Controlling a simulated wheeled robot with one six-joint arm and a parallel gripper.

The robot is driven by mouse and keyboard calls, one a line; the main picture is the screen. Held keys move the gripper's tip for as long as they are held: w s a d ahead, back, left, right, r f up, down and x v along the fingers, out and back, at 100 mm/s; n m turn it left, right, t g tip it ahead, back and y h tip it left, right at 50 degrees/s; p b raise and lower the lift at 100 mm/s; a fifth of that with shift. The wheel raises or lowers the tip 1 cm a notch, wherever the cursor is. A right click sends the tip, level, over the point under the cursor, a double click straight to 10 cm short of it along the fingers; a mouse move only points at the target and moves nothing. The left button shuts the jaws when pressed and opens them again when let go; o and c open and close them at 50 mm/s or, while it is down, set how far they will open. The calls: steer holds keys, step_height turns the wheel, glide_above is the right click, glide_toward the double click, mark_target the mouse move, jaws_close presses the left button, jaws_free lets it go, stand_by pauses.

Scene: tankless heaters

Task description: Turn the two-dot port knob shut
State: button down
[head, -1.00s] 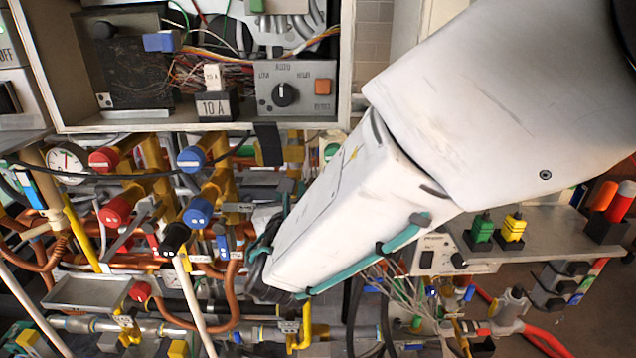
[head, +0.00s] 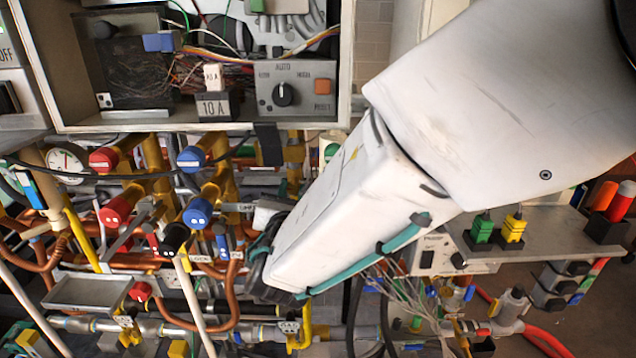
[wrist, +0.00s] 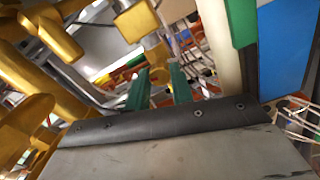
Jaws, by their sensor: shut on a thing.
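A blue knob (head: 198,212) with small pale marks on its face is on the yellow and copper pipework, left of my arm in the head view. A black knob (head: 174,238) sits just below it. Red knobs (head: 116,210) are further left. In the head view my forearm hides my fingertips, low beside the pipes. In the wrist view the two green fingers of my gripper (wrist: 160,88) point ahead among blurred parts. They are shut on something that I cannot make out.
An open grey electrical box (head: 345,75) with wires and a dial hangs above the pipes. A grey tray (head: 75,303) is at the lower left. Yellow fittings (wrist: 45,30) crowd the left of the wrist view. A shelf (head: 560,236) stands at the right.

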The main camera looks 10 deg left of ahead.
steer(key=c, duration=1.2)
jaws_free()
steer(key=v, duration=0.8)
